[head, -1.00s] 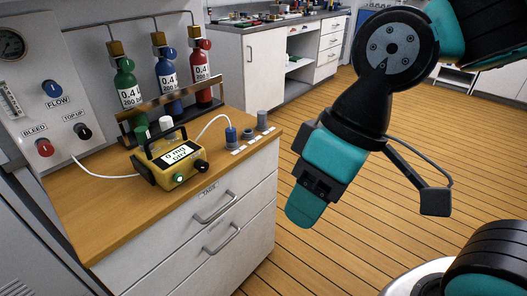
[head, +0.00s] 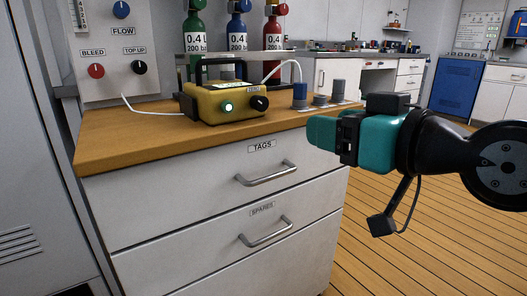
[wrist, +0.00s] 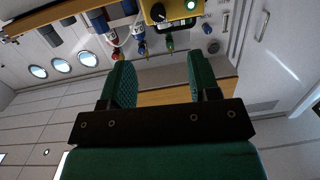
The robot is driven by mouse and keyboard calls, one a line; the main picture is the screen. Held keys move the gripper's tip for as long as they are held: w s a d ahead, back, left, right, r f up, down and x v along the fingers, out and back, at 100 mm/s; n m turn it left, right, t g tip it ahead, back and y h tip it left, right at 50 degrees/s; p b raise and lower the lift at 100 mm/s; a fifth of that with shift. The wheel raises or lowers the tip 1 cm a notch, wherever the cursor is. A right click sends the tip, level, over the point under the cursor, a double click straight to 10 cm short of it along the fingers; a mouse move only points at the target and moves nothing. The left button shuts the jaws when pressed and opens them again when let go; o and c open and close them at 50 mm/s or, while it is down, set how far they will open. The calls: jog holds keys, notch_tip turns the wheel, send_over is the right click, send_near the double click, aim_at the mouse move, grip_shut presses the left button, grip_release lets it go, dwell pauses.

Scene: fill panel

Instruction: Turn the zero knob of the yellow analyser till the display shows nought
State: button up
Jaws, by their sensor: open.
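The yellow analyser (head: 200,108) stands on the wooden worktop.
Gas bottles (head: 237,30) stand behind. A panel with knobs (head: 121,10) is at left. Drawer handles (head: 266,173) jut out below the worktop.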

jog(key=t+b, duration=0.1)
jog(key=p, duration=1.5)
send_near(263, 105)
jog(key=w, duration=0.1)
jog(key=p+x, duration=0.3)
jog(key=x, duration=0.1)
jog(key=p+x, duration=0.3)
jog(key=x, duration=0.1)
jog(key=shift+s+a+r, duration=0.15)
jog(key=shift+a, duration=0.2)
jog(key=shift+w+a+p, duration=0.25)
jog(key=shift+w+p, duration=0.2)
jog(key=shift+p, duration=0.1)
jog(key=shift+f, duration=0.25)
jog(key=shift+c, duration=0.2)
jog(key=c, duration=0.9)
